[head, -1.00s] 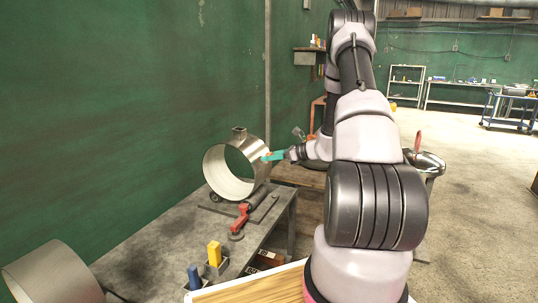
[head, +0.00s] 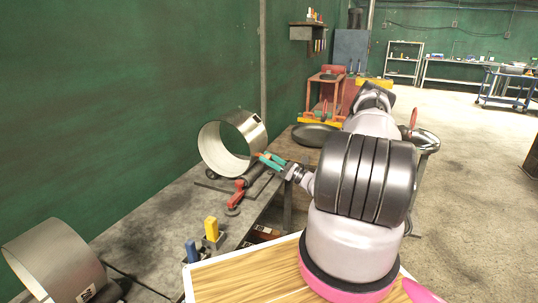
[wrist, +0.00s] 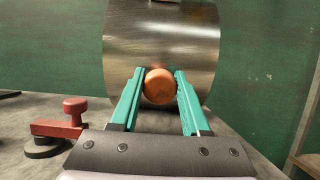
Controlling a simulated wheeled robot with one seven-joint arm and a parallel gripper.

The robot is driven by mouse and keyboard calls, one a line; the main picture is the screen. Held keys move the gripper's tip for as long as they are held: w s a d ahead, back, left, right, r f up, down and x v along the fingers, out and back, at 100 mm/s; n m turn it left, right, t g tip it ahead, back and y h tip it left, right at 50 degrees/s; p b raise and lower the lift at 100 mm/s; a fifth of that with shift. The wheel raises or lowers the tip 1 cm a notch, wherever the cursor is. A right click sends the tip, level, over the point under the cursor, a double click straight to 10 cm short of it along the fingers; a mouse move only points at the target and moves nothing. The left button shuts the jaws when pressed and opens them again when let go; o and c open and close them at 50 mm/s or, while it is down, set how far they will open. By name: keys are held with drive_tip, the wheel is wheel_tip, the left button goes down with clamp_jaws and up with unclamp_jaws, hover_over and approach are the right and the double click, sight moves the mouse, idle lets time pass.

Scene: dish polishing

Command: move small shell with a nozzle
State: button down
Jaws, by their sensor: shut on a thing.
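The small shell (head: 212,150), a short open metal cylinder, stands on its side on the grey workbench, open end toward the left front. A small dark patch shows on its upper right rim. My gripper (head: 264,160) is at its right side, teal fingers pointing at the curved wall. In the wrist view, my gripper (wrist: 158,90) is shut on an orange round knob (wrist: 159,86) that sits against the shell wall (wrist: 160,40) and seems to be the shell's nozzle. Where the knob joins the shell is hidden.
The grey bench (head: 150,222) carries a red-handled clamp (head: 236,195) close under the shell, which shows left in the wrist view (wrist: 62,128). A larger shell (head: 55,262) lies front left. Yellow (head: 211,229) and blue (head: 191,252) handles stand nearby. The green wall is behind.

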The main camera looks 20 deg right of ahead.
drive_tip(key=shift+f, duration=0.35)
drive_tip(key=shift+c, duration=1.9)
unclamp_jaws()
drive_tip(key=v, duration=1)
drive_tip(key=shift+f, duration=0.4)
drive_tip(key=shift+s+d, duration=0.15)
